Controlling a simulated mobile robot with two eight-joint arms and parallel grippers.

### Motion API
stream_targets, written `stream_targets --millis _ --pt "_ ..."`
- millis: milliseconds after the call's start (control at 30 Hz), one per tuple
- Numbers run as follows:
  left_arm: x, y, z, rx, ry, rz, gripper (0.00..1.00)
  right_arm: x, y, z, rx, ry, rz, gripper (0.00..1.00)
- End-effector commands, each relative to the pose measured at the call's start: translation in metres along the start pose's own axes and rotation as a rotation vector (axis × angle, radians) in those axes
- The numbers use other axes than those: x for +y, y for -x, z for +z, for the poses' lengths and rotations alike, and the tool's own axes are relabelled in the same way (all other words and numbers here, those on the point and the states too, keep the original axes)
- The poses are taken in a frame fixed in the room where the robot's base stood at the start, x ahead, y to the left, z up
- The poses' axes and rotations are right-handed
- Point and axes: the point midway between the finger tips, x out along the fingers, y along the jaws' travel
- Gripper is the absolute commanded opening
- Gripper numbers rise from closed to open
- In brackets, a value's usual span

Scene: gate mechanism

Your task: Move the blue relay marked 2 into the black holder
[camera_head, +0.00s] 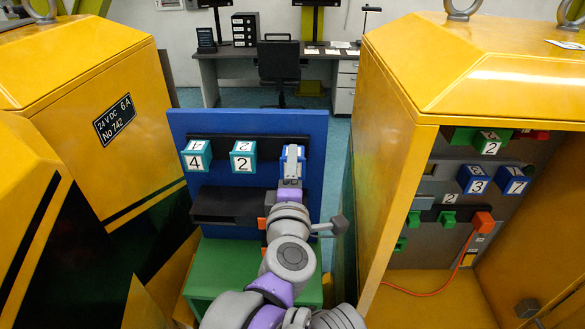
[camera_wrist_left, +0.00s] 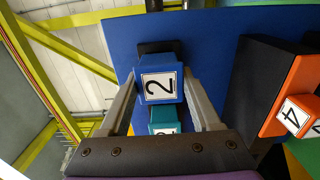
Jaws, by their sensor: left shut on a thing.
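A blue relay marked 2 (camera_wrist_left: 160,84) sits between the two fingers of my left gripper in the left wrist view. My left gripper (camera_head: 292,160) is shut on it at the right end of the upper black holder (camera_head: 262,140) on the blue panel. The black holder's end (camera_wrist_left: 156,47) shows just behind the relay; I cannot tell whether the relay is fully seated. Teal relays marked 4 (camera_head: 197,156) and 2 (camera_head: 243,156) sit on the same holder to the left. My right gripper is not in view.
A lower black block (camera_head: 226,205) projects from the blue panel (camera_head: 183,125). An orange piece marked 4 (camera_wrist_left: 282,86) is beside it. The open yellow cabinet (camera_head: 405,100) on the right holds blue relays (camera_head: 476,180) and an orange plug (camera_head: 484,222) with a cable.

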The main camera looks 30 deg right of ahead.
Motion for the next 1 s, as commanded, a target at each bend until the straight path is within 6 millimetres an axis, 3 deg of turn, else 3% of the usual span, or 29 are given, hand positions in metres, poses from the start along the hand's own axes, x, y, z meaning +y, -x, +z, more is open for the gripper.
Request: stream_targets --millis 1000 --pt "0.0 -0.013 0.0 0.0 0.0 0.0 0.07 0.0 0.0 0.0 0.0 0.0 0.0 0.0"
